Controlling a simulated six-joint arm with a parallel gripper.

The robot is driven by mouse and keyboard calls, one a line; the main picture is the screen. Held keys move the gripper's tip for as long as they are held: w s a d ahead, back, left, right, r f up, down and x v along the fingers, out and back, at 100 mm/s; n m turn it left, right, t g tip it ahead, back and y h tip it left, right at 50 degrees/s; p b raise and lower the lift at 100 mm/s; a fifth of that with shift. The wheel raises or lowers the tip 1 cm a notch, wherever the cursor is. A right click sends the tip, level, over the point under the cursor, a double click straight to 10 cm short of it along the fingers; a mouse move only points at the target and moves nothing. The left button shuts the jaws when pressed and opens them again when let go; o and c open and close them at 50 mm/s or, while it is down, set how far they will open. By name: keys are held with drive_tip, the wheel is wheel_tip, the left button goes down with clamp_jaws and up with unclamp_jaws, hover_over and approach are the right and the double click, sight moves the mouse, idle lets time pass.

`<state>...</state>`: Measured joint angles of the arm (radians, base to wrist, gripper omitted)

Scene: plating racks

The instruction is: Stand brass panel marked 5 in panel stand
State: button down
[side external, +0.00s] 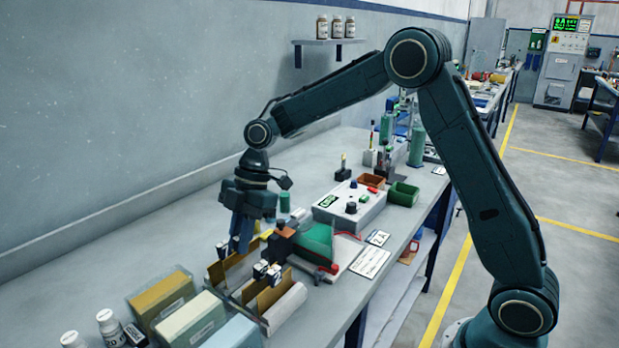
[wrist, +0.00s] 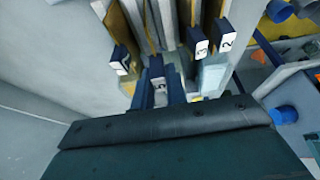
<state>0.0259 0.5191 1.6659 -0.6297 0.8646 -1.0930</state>
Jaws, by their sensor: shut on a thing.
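My gripper (side external: 241,246) points down over the racks on the bench. It is shut on a panel whose dark clip has a white tag that appears to read 5; the tag (wrist: 159,85) shows between the fingers in the wrist view. The panel's plate is mostly hidden below the gripper, and I cannot tell whether it touches a slot. A pale rack (side external: 285,308) beside the gripper holds brass panels with dark clips. In the wrist view, panels tagged 3 (wrist: 202,48) and 2 (wrist: 227,41) stand right of the held one. Another tagged panel (wrist: 122,66) stands left. I cannot tell which rack is the panel stand.
Several boxes (side external: 193,319) and white-capped bottles (side external: 110,326) stand at the near end. The bench by the wall is clear.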

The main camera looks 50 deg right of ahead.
drive_tip(key=shift+f, duration=1.6)
drive_tip(key=shift+f, duration=0.2)
drive_tip(key=c, duration=1.3)
unclamp_jaws()
drive_tip(key=v, duration=1.4)
drive_tip(key=shift+f, duration=0.1)
